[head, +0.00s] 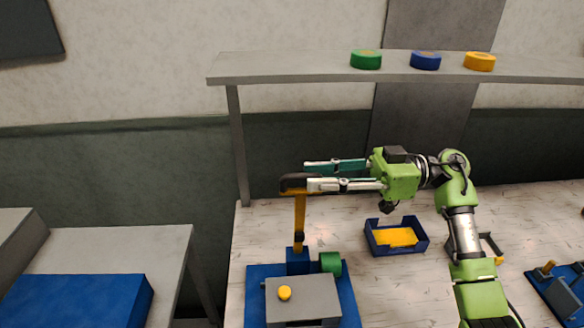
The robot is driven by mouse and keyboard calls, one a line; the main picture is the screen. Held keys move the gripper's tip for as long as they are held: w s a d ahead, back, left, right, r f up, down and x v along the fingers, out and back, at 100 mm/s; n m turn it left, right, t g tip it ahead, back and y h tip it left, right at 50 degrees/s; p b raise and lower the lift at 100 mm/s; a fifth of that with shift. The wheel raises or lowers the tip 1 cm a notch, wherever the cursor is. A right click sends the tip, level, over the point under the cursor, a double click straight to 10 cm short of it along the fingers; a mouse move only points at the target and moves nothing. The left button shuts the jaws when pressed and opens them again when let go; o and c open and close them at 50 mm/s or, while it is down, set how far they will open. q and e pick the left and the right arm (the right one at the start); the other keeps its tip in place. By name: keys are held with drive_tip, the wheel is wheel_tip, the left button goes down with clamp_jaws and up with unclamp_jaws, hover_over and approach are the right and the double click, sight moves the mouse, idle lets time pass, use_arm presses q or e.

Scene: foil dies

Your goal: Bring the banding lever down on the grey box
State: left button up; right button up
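The grey box (315,295) sits on a blue base (350,300) at the bottom of the head view, with a round yellow piece (284,293) on top. Behind it the banding lever (299,220), an orange bar with a dark handle (293,183), stands upright from a blue block (298,262). A green roll (330,263) is beside that block. My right gripper (309,176) reaches in from the right at the handle's height. Its two fingers are apart, with the handle's end at their tips; contact is unclear. My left gripper is not in view.
A blue tray (425,244) with a yellow piece lies on the table to the right. A shelf (290,68) above holds green, blue and orange rolls. A blue fixture (560,298) stands at the right edge. A side table with a blue slab (80,300) is left.

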sight(292, 178)
drive_tip(key=a+p, duration=0.1)
drive_tip(key=a, duration=0.3)
drive_tip(key=shift+a, duration=0.75)
clamp_jaws()
